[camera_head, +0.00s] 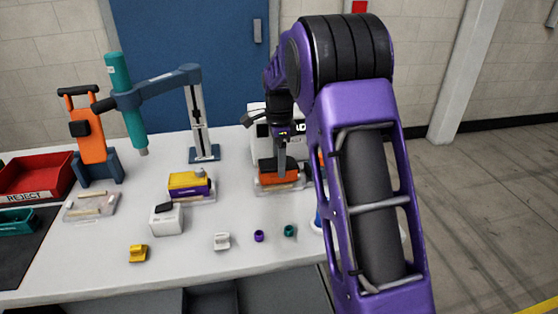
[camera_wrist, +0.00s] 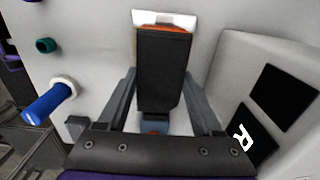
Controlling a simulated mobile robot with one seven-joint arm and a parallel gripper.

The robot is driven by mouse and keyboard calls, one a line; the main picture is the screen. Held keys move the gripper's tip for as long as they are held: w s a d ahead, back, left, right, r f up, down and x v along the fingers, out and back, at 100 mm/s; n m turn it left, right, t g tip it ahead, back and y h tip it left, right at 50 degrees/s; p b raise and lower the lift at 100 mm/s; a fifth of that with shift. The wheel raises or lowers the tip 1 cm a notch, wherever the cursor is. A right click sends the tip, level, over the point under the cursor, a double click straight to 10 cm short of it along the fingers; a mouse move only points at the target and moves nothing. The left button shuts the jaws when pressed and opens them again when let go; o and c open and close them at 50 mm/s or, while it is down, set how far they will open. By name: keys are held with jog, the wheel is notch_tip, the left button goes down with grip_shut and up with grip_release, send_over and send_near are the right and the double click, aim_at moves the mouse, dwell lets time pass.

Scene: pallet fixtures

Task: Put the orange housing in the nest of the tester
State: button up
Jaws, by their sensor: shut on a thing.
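The orange housing (camera_head: 279,179) has a dark top and is at or just above a pale plate (camera_head: 281,188) in front of the white tester (camera_head: 262,127). I cannot tell whether it is fully seated. My gripper (camera_head: 282,168) reaches down from above and is shut on the housing. In the wrist view, the housing's dark top (camera_wrist: 163,70) lies between the two fingers of my gripper (camera_wrist: 160,104), with a strip of orange at its far end. The tester's white body (camera_wrist: 238,65) with dark panels stands to the right. The nest's inside is hidden under the housing.
A yellow-and-purple part (camera_head: 189,182) sits on another plate to the left. A white block (camera_head: 167,219), small caps (camera_head: 222,241), an orange press (camera_head: 90,138), a teal tool on a blue arm (camera_head: 125,100) and a red reject bin (camera_head: 38,175) are also there. A blue-handled item (camera_wrist: 44,103) stands near my gripper.

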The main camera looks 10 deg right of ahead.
jog(key=shift+f, duration=0.45)
jog(key=o, duration=1.5)
notch_tip(320, 180, up, 17)
jog(key=shift+r+p, duration=0.2)
jog(key=shift+p, duration=0.9)
